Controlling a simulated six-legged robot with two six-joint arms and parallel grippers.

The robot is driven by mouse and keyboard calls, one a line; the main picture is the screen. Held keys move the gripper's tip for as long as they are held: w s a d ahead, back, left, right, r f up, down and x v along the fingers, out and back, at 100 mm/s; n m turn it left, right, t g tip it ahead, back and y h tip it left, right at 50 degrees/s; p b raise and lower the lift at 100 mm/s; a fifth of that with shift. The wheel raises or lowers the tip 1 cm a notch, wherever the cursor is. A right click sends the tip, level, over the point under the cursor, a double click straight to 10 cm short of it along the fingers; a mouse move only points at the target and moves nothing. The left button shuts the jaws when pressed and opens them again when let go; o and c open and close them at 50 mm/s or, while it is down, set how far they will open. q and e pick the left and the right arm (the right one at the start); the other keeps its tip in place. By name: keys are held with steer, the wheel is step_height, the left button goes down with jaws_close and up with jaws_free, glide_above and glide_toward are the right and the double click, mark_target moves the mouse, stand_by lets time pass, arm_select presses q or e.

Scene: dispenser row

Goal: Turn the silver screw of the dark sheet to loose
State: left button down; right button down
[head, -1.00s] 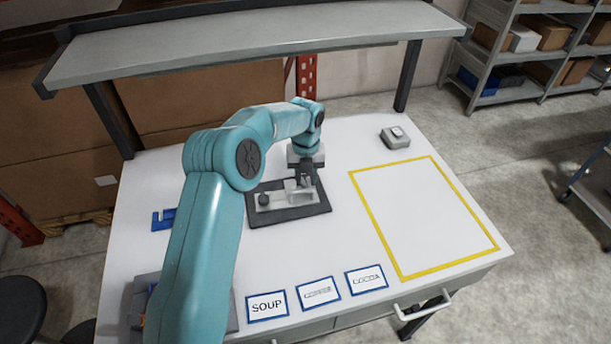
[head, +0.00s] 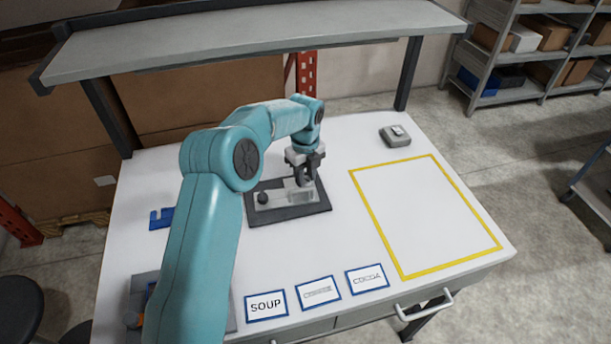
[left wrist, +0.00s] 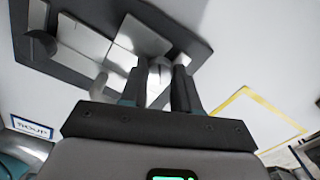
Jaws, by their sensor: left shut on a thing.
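The dark sheet (head: 286,215) lies flat near the middle of the white table, with a pale block (head: 278,199) on it. A dark round knob (head: 263,198) stands at the pale block's left end. My left gripper (head: 306,182) points down over the right part of the sheet. In the left wrist view its two fingers (left wrist: 168,72) are shut on a small silver piece, apparently the silver screw (left wrist: 158,70). The fingers hide most of the screw, so its turn angle cannot be told. The dark sheet (left wrist: 75,62) also shows there. My right gripper is out of view.
A grey box-like device (head: 395,137) stands at the back right. A yellow outlined area (head: 425,215) on the right is empty. SOUP (head: 266,305) and COCOA (head: 367,279) cards lie at the front edge. A blue bracket (head: 161,218) lies left. A raised shelf (head: 260,45) spans the back.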

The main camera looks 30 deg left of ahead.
arm_select(q)
steer(key=shift+s+f+n, duration=0.15)
steer(key=shift+n, duration=1.85)
steer(key=shift+b, duration=0.3)
steer(key=c, duration=0.8)
jaws_free()
steer(key=shift+a+f, duration=0.1)
steer(key=shift+a, duration=0.05)
steer(key=shift+r, duration=0.2)
step_height(320, 180, up, 16)
steer(key=shift+p, duration=0.4)
